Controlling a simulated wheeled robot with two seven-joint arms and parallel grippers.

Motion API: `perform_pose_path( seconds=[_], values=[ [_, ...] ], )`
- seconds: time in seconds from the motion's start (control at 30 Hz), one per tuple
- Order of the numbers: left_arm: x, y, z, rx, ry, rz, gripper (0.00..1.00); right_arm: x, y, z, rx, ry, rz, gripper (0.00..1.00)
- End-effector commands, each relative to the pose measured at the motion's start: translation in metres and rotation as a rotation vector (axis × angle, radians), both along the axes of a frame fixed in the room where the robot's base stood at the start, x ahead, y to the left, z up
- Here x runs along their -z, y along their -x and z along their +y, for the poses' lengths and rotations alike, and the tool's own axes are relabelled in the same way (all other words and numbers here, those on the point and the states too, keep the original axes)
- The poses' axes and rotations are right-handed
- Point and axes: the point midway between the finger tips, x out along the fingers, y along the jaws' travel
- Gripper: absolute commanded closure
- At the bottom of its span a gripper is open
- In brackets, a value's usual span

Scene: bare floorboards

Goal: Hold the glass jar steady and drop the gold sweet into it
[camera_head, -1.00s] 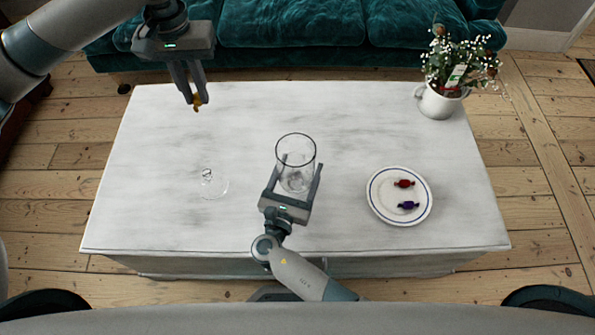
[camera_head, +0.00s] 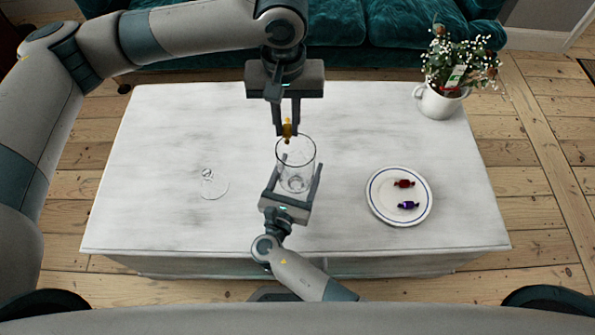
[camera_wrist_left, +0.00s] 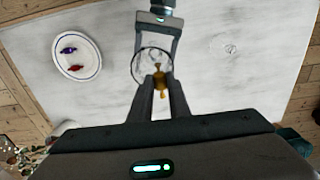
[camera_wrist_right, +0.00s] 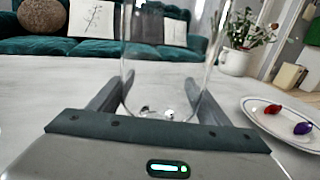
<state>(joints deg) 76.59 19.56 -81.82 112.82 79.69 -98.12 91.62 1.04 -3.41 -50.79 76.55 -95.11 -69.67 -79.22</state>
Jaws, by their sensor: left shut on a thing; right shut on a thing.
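The clear glass jar (camera_head: 296,165) stands upright and open at the top near the middle of the table. My right gripper (camera_head: 293,183) is shut on it from the front, one finger on each side; the jar also shows in the right wrist view (camera_wrist_right: 168,75). My left gripper (camera_head: 287,128) is shut on the gold sweet (camera_head: 287,130) and holds it pointing down at the far rim of the jar. In the left wrist view the sweet (camera_wrist_left: 160,80) overlaps the rim of the jar. I cannot tell its exact height above the opening.
A glass lid (camera_head: 213,186) lies on the white marble table (camera_head: 150,150) at left. A white plate (camera_head: 377,206) at right holds a red sweet (camera_head: 404,183) and a purple sweet (camera_head: 409,205). A potted plant (camera_head: 440,103) stands at the back right corner.

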Motion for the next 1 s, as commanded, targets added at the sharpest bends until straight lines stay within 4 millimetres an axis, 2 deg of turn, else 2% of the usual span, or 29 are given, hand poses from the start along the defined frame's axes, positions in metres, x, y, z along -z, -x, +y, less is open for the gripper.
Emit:
perform_pose_path(
  seconds=[0.47,1.0],
  values=[
    [0.005,0.000,0.001,-0.001,-0.001,0.000,1.00,0.000,0.000,0.000,0.000,0.000,0.000,0.70],
    [0.050,0.000,0.001,-0.001,-0.001,0.001,1.00,0.000,0.000,0.000,0.000,0.000,0.000,0.70]
  ],
)
